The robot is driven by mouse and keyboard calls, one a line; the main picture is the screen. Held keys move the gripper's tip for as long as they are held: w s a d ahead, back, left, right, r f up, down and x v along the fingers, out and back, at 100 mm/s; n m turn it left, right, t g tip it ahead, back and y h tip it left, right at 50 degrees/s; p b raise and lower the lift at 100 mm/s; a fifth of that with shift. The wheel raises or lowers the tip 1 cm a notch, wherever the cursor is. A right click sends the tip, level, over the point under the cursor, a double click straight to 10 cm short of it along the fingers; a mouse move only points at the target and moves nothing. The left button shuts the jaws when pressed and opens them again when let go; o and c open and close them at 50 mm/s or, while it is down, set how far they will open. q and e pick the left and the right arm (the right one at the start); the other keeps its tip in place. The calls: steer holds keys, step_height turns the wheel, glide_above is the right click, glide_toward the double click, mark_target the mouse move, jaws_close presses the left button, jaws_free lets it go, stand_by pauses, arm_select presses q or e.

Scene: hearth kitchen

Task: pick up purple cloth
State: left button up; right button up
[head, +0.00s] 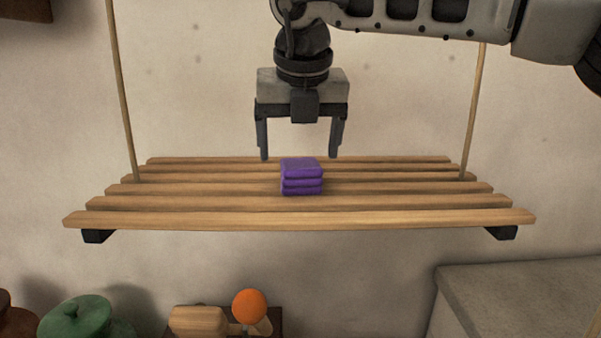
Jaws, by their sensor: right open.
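The purple cloth (302,176) is folded into a small stack of layers and lies on the slatted wooden shelf (400,202), near its middle. My right gripper (299,156) points straight down above the cloth. Its two fingers are spread apart, wider than the cloth, and nothing is between them. The fingertips appear just above or behind the cloth in the picture; the exact depth gap is hard to tell. My left gripper is not in view.
The slats around the cloth are bare. Below are a green lidded pot (75,320), an orange ball (249,306) and a grey block-like surface (520,290).

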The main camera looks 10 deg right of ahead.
mark_target(300, 162)
steer(key=p+x, duration=0.1)
steer(key=x, duration=0.3)
steer(key=shift+s+d+f, duration=0.1)
steer(key=shift+d+f, duration=0.1)
steer(key=shift+f, duration=0.05)
steer(key=c, duration=1.1)
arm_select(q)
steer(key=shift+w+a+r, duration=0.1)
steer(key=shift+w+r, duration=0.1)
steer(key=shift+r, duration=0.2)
arm_select(e)
steer(key=shift+o, duration=0.2)
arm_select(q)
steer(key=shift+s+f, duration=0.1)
arm_select(e)
steer(key=shift+r, duration=0.1)
steer(key=shift+r, duration=0.2)
step_height(300, 162, up, 2)
steer(key=shift+r+b, duration=0.1)
steer(key=shift+b, duration=0.45)
arm_select(q)
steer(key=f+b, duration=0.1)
steer(key=b, duration=0.2)
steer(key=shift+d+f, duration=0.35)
arm_select(e)
steer(key=s+a+r, duration=0.6)
steer(key=s+r, duration=0.4)
steer(key=s, duration=0.2)
steer(key=shift+s+a, duration=0.15)
steer(key=shift+s, duration=0.2)
